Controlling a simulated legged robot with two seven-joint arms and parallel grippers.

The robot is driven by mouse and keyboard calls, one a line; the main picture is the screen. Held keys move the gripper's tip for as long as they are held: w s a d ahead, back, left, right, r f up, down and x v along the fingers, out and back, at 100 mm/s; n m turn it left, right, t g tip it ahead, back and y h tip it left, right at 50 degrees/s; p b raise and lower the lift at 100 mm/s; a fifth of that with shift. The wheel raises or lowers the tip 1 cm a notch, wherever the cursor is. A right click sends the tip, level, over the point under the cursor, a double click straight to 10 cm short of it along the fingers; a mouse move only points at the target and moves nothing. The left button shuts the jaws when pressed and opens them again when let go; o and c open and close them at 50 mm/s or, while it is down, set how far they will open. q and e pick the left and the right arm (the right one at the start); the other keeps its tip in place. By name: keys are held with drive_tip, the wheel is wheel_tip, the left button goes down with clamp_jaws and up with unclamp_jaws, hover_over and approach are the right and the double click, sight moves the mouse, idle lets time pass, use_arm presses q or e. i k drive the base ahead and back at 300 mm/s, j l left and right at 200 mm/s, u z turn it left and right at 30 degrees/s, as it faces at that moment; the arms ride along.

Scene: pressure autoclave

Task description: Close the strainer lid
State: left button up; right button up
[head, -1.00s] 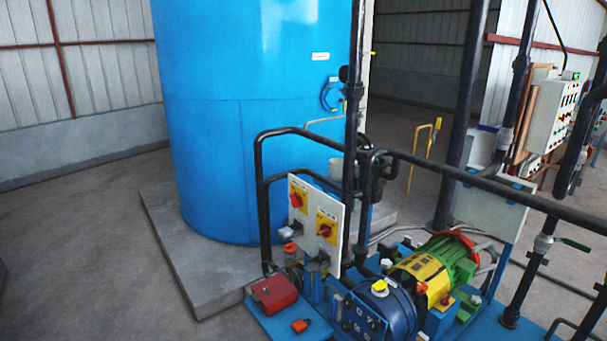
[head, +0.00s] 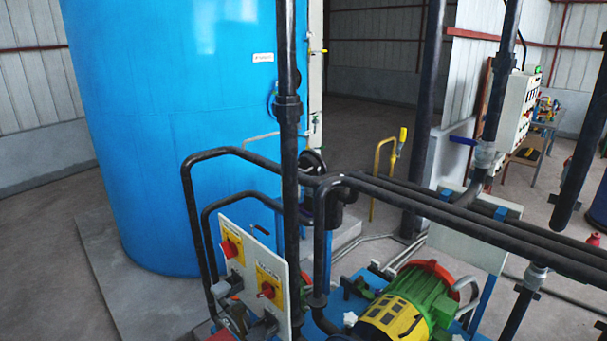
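A round black disc (head: 312,162) stands tilted up behind the thick vertical black pipe, at the middle of the head view. It looks like the strainer lid, standing open. Just below and right of it is a dark strainer-like body (head: 337,207), partly hidden by black pipes. I cannot tell clearly how the two are joined. Neither of my grippers is in view.
A large blue tank (head: 170,130) stands behind on a concrete plinth. A switch panel (head: 240,255) with red knobs, black pipe rails (head: 480,225) and a green-and-yellow pump motor (head: 405,305) stand in front of the strainer. Grey floor (head: 35,240) is open at left.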

sight(310, 162)
drive_tip(key=i+j, duration=0.45)
drive_tip(key=j, duration=0.15)
drive_tip(key=i+j+u, duration=0.1)
drive_tip(key=i+j, duration=0.3)
drive_tip(key=j, duration=0.2)
drive_tip(key=i+j, duration=0.45)
drive_tip(key=j, duration=0.15)
